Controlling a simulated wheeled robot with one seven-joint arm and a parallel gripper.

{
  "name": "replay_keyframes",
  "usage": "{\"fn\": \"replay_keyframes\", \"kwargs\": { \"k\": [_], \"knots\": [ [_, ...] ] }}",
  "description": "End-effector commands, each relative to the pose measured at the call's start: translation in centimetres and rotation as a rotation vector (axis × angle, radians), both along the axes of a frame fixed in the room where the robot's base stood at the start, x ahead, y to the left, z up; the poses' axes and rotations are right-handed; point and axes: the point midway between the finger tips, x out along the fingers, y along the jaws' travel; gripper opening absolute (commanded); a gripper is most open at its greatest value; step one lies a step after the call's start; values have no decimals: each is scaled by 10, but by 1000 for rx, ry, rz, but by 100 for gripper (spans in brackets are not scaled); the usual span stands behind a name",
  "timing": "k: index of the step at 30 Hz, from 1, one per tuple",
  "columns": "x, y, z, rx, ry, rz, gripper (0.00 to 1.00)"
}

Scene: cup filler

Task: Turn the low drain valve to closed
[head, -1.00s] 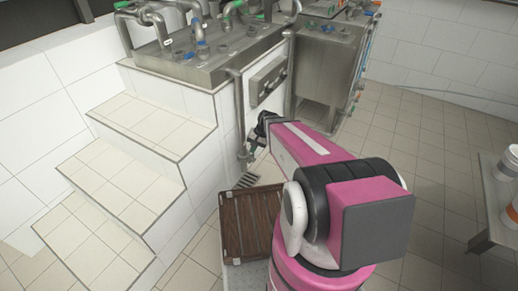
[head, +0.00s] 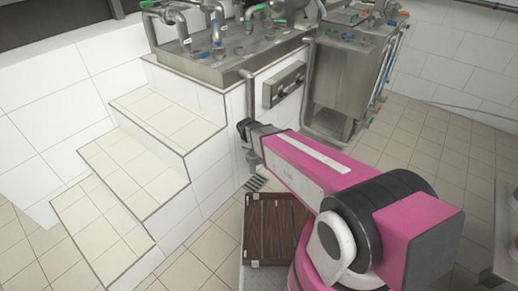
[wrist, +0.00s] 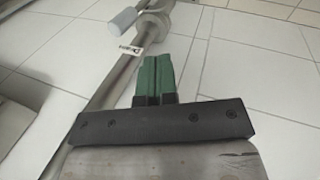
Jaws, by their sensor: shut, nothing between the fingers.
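In the wrist view, my gripper (wrist: 153,80) shows its green fingers side by side, shut and empty. A grey drain pipe (wrist: 100,88) runs diagonally behind them, with a small white label that seems to read "Drain" (wrist: 131,51). The valve's pale grey cylindrical handle (wrist: 122,20) sticks out left near the pipe's upper end, apart from the fingertips. In the head view, my gripper (head: 243,127) is beside the thin vertical pipe (head: 252,159) at the white tiled wall's corner. The valve is too small or hidden to make out there, and its setting is unclear.
White tiled steps (head: 140,165) rise on the left to a steel basin top (head: 215,68) with several pipes and coloured valves. A wooden slatted platform (head: 272,228) and a floor grate (head: 256,183) lie below my arm. Tiled floor is open to the right (head: 450,170).

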Motion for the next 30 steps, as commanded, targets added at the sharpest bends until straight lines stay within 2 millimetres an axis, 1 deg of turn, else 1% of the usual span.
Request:
{"fn": "replay_keyframes", "kwargs": {
  "k": [15, 18, 22, 25, 30],
  "knots": [
    [30, -14, -89, 1, 3, -5, 0],
    [44, -21, -89, 2, 1, -6, 0],
    [56, -28, -89, 3, 1, -6, 0],
    [61, -31, -89, 2, 1, -5, 0],
    [64, -32, -89, 2, 1, -5, 0]
  ]
}}
